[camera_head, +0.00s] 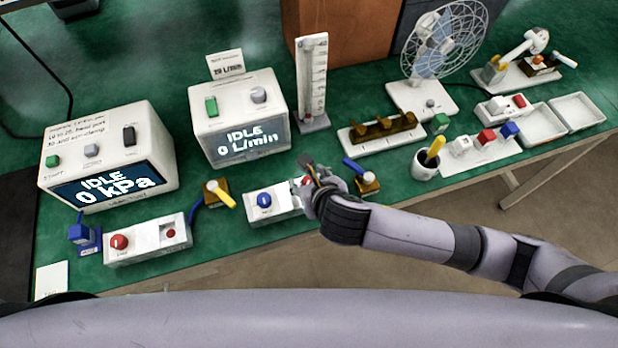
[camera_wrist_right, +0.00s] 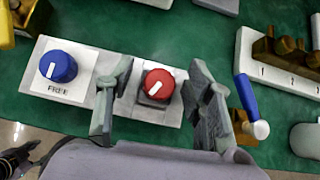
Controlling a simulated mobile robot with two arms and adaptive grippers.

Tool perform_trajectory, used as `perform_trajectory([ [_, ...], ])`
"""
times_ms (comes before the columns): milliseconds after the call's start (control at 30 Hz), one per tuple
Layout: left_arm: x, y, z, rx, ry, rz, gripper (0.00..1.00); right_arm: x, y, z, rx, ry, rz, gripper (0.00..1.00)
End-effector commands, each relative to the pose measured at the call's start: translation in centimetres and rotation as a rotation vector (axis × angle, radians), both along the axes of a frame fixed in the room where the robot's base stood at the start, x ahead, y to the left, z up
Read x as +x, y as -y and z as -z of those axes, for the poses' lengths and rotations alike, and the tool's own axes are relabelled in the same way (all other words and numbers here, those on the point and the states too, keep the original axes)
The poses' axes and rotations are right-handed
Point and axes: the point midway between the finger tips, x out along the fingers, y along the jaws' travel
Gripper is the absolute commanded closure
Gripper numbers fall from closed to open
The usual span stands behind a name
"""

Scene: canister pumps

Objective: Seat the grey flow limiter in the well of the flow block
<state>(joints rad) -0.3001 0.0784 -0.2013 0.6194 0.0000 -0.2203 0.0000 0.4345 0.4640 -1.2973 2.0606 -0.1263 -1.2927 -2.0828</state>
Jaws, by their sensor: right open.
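The flow block, a white block (camera_head: 272,205) with a blue knob, stands in front of the meter reading 0 L/min. In the right wrist view, the block (camera_wrist_right: 88,88) has its blue knob (camera_wrist_right: 58,67) at the FREE label and a red-knobbed limiter (camera_wrist_right: 158,85) at its right end. My right gripper (camera_wrist_right: 157,76) is open, with one finger on each side of the red knob; I cannot tell whether they touch it. The grey limiter (camera_head: 461,144) stands in a white tray at the right, beside a red one (camera_head: 487,138) and a blue one (camera_head: 510,130). My left gripper does not show clearly.
A blue-handled brass valve (camera_head: 366,182) stands close right of my right gripper, a yellow-handled one (camera_head: 216,192) left of the block. Empty trays (camera_head: 577,113) lie far right.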

Motion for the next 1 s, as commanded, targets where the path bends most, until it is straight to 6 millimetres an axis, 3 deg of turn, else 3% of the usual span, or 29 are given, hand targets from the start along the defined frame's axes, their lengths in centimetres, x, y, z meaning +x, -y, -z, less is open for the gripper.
perform_trajectory([
  [267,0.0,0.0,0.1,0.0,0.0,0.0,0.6,-0.1,0.0,-0.5,0.002,0.0,-0.001,0.52],
  [800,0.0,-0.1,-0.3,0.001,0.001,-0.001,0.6,-6.8,2.5,-7.6,0.002,0.0,-0.002,0.52],
  [1000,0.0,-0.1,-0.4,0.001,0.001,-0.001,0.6,-7.9,2.9,-8.7,0.001,0.0,-0.001,0.52],
])
